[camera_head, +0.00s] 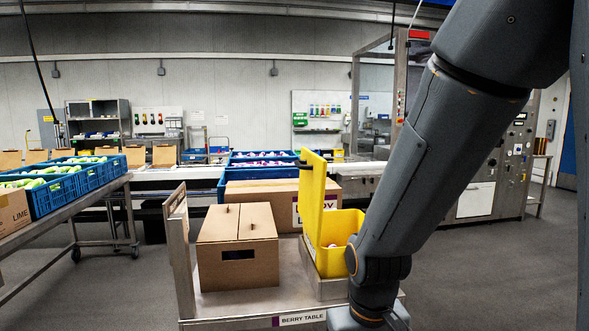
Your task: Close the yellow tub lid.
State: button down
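The yellow tub (333,262) stands on a low step at the right side of the steel table. Its yellow lid (313,200) is open and stands upright along the tub's left side, with a dark handle near its top. A little of something pinkish shows inside the tub. My arm comes down from the upper right and hides the tub's right part. My arm's wrist is at the bottom edge, in front of and right of the tub. My gripper is out of the picture.
The steel table (235,303) carries a "BERRY TABLE" label. A closed cardboard box (236,262) stands left of the tub, with a gap between them. Another cardboard box (262,192) and blue crates (262,155) are behind. Blue crates (70,190) stand on a side table at left.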

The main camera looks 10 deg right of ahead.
aim_at(312, 167)
jog(key=z, duration=0.05)
jog(key=k, duration=0.4)
jog(key=u, duration=1.1)
jog(key=i, duration=1.1)
jog(key=z, duration=0.5)
